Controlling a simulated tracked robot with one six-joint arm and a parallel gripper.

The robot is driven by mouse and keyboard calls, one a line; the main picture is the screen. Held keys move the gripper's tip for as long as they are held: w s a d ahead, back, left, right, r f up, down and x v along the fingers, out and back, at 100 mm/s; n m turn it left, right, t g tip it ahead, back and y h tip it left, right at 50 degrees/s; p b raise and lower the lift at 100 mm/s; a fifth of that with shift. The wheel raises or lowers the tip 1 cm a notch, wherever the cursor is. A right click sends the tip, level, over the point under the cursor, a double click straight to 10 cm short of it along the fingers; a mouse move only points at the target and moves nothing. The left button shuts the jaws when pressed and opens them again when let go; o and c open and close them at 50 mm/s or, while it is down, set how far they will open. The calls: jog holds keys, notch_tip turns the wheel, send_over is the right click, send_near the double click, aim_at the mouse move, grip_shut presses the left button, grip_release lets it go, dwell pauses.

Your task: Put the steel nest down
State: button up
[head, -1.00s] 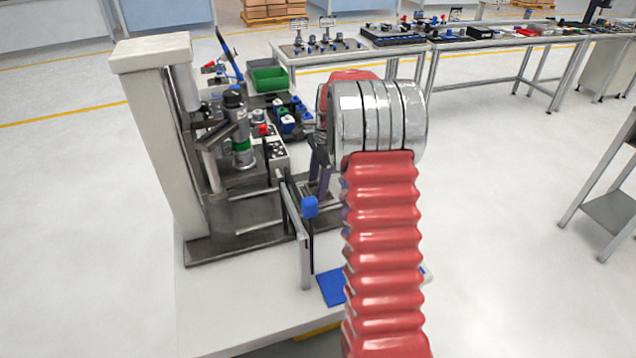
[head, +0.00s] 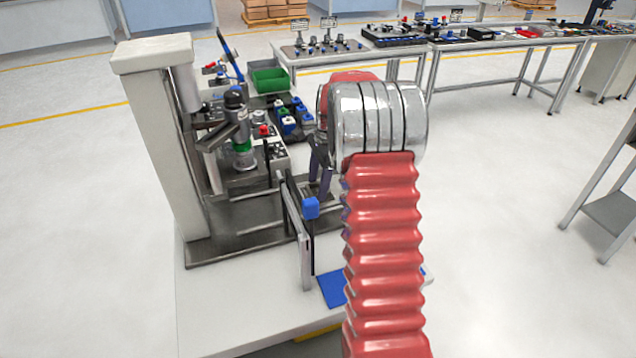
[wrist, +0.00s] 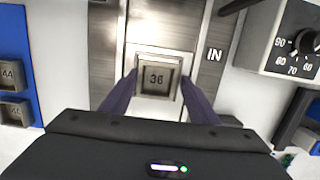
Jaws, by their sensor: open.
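My gripper (wrist: 158,84) is open, with one dark finger on each side of the nest. Small gaps seem to show beside it, but I cannot tell whether a finger touches it. In the head view my gripper (head: 319,168) is low over the track beside the press, partly behind my arm, and the nest cannot be made out there.
A dial box (wrist: 290,42) stands right of the track. In the head view the press column (head: 165,140) stands left of my arm, and a blue-topped post (head: 310,208) stands close in front of the gripper.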

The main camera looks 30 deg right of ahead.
notch_tip(320, 180, up, 12)
jog(key=d, duration=0.1)
jog(key=shift+s+d, duration=0.3)
jog(key=shift+s, duration=0.15)
dwell(0.6)
